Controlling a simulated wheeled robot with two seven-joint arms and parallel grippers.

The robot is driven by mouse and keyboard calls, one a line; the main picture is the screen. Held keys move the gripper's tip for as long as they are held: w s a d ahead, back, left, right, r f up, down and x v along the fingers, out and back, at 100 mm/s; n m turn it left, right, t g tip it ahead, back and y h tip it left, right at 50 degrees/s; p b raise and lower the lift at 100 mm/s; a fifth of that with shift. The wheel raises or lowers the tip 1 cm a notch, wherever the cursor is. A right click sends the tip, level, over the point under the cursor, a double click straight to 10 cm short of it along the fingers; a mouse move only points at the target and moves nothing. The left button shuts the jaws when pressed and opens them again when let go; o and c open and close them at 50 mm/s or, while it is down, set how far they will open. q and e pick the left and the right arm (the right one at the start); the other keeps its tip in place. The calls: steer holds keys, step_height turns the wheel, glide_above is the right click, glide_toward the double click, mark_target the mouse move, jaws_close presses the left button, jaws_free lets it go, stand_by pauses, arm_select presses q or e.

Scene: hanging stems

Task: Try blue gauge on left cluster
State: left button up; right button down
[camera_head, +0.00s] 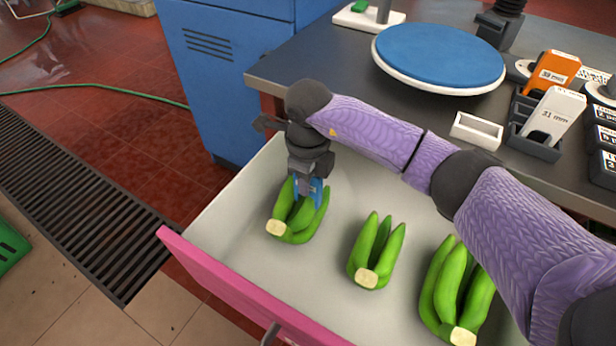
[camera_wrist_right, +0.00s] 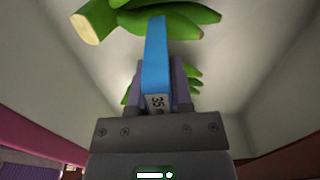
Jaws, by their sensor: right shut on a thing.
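The left cluster (camera_head: 297,212) of green bananas lies in the open drawer, its cut stem end toward the drawer front. My right gripper (camera_head: 307,182) is above it, shut on the blue gauge (camera_head: 316,192). In the right wrist view the blue gauge (camera_wrist_right: 156,60) sticks out between the fingers (camera_wrist_right: 160,85) and is marked 35. Its tip overlaps the green fingers of a cluster (camera_wrist_right: 165,20); whether it touches them I cannot tell. The middle cluster (camera_head: 376,250) and right cluster (camera_head: 456,290) lie apart to the right. My left gripper is not in view.
The drawer (camera_head: 225,215) has a pink front (camera_head: 235,290). On the grey counter are a blue round plate (camera_head: 440,55), a small white tray (camera_head: 477,131), and a rack (camera_head: 533,144) holding a white 31 mm gauge (camera_head: 556,112) and an orange gauge (camera_head: 553,72). A blue cabinet (camera_head: 215,80) stands behind.

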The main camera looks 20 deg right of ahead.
mark_target(298, 227)
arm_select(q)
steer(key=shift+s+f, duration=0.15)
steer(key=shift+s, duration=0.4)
arm_select(e)
steer(key=shift+f, duration=0.4)
arm_select(q)
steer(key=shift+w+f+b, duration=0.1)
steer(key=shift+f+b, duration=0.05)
steer(key=shift+b, duration=0.2)
arm_select(e)
steer(key=shift+f, duration=0.2)
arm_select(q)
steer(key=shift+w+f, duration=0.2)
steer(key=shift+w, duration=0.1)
arm_select(e)
steer(key=shift+f, duration=0.25)
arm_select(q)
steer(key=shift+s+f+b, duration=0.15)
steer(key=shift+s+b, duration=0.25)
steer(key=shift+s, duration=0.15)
arm_select(e)
steer(key=shift+f, duration=0.45)
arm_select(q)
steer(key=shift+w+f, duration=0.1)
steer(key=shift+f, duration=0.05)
arm_select(e)
steer(key=shift+f, duration=0.25)
